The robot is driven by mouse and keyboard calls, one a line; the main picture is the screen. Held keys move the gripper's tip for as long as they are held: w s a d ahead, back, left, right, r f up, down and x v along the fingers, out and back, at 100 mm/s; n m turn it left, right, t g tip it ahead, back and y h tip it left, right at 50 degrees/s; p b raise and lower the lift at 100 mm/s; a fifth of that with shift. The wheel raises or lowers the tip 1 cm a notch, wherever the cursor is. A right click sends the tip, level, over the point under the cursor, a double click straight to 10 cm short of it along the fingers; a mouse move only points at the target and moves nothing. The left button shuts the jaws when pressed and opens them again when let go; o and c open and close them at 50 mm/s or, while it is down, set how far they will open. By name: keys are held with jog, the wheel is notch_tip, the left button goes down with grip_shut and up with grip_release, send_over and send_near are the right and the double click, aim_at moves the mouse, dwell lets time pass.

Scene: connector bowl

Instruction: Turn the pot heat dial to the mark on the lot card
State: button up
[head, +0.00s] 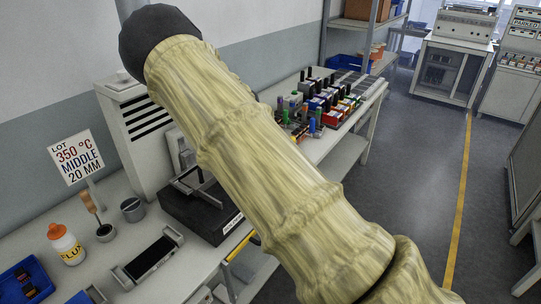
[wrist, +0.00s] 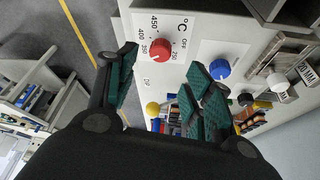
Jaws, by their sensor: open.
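The lot card (head: 76,158) stands at the left of the bench in the head view and reads 350 °C, MIDDLE, 20 MM. The red heat dial (wrist: 160,49) sits on a white panel in the wrist view, ringed by °C numbers including 350, 400 and 450, and OFF. Its pointer is too small to read surely. My gripper (wrist: 161,60) is open, its green-padded fingers either side of the red dial in the picture; contact is not visible. My arm hides the dial in the head view.
A blue dial (wrist: 219,69) is right of the red one, near the right finger. A flux bottle (head: 66,245), a brush in a cup and a black box (head: 203,210) stand on the bench. Coloured connectors (head: 315,105) fill its far part.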

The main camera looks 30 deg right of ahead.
jog(key=shift+v, duration=2.1)
